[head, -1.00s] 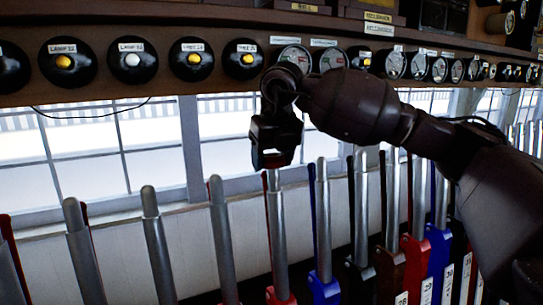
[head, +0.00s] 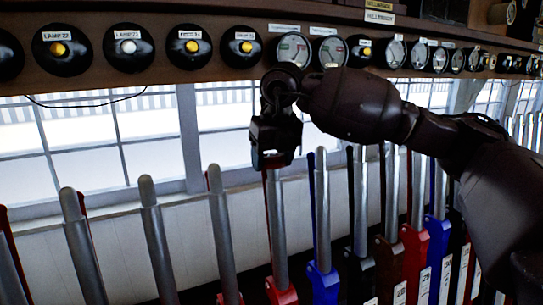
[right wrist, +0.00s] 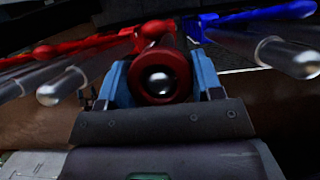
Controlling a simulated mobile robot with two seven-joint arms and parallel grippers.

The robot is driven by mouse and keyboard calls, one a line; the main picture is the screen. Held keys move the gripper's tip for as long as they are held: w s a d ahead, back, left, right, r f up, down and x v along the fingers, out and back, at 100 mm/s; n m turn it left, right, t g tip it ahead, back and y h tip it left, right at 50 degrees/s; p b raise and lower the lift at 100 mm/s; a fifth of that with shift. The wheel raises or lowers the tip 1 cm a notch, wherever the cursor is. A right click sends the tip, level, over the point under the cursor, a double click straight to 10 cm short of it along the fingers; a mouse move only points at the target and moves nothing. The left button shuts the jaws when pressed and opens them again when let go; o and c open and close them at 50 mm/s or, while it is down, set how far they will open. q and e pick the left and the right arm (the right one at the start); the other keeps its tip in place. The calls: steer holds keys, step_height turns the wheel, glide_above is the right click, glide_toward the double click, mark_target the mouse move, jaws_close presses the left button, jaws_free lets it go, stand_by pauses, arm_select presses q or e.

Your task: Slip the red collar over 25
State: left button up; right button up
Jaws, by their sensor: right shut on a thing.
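The red collar (right wrist: 159,77) is a thick ring held between the blue fingers of my right gripper (right wrist: 160,80). In the right wrist view the rounded metal tip of a lever (right wrist: 160,82) shows through the collar's hole, roughly centred. In the head view my right gripper (head: 274,152) points down right over a steel lever (head: 277,220) with a red lower part, and only a sliver of red shows under the jaws. I cannot tell how far the collar is around the lever. No number on this lever is readable. My left gripper is not in view.
A lever with a blue base (head: 322,285) stands close to the right, and a bare steel lever (head: 222,230) to the left. Several more levers line both sides. A shelf of round gauges and lamps (head: 243,47) runs above, behind my forearm.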

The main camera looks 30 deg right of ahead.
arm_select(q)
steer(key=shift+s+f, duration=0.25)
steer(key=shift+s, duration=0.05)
arm_select(e)
steer(key=shift+f, duration=0.35)
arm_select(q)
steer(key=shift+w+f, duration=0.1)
arm_select(e)
steer(key=shift+s+f, duration=0.1)
steer(key=shift+f, duration=0.3)
steer(key=o, duration=1.1)
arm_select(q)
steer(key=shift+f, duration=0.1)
